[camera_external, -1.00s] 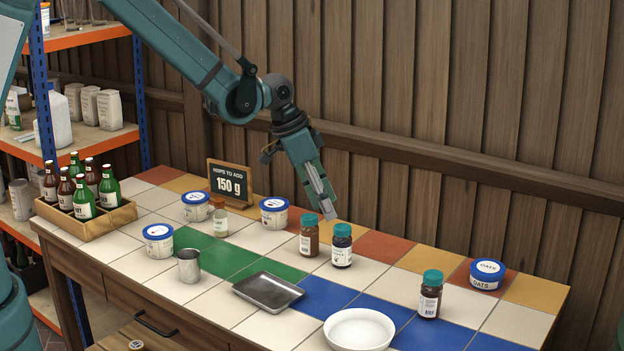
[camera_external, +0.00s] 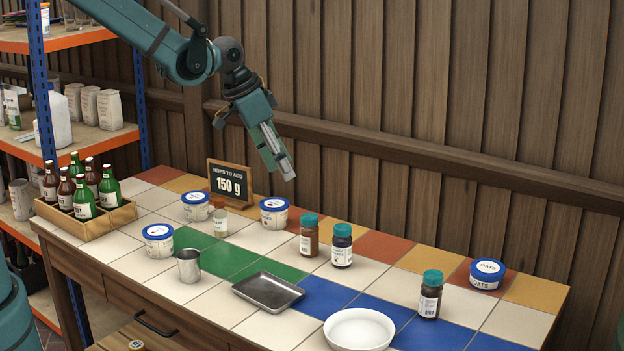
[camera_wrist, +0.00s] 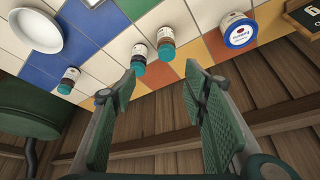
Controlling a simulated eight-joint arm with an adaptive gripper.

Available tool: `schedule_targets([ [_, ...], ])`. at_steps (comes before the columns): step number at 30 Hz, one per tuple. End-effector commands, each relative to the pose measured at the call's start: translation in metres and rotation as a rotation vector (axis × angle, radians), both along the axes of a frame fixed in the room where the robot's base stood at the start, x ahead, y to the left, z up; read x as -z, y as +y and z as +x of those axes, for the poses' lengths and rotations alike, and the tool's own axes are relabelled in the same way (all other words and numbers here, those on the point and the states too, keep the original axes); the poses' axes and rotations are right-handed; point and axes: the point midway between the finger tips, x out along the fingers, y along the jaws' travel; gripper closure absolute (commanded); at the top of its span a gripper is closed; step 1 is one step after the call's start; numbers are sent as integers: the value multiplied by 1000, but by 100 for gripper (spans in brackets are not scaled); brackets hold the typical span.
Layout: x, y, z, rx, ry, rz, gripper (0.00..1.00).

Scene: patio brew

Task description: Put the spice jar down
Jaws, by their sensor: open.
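Two teal-lidded jars stand upright side by side near the back of the tiled table: one with brown contents (camera_external: 309,238) and one with dark contents (camera_external: 342,250). A third teal-lidded jar (camera_external: 430,298) stands upright at the right. A small jar with a reddish-brown lid (camera_external: 220,220) stands further left. I cannot tell which one is the spice jar. My gripper (camera_external: 286,172) is open and empty, in the air above and behind the table. In the wrist view its fingers (camera_wrist: 160,72) are apart with nothing between them; the brown jar (camera_wrist: 166,42) and dark jar (camera_wrist: 139,54) stand beyond.
White tubs with blue lids stand around, one (camera_external: 274,215) left of the two jars and an oats tub (camera_external: 487,275) at the right. A sign (camera_external: 229,180), bottle crate (camera_external: 90,225), metal cup (camera_external: 189,266), tray (camera_external: 268,291) and white bowl (camera_external: 359,330) also occupy the table.

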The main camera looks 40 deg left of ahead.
Motion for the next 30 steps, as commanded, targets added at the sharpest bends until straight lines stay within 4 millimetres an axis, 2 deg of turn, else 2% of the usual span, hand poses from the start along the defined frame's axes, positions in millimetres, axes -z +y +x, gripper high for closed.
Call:
schedule_targets([
  [6, -31, 41, -26, -68, -17, -6, 56],
  [15, -64, 91, -66, -159, -39, -16, 56],
  [30, -99, 166, -140, -309, -81, -33, 56],
])
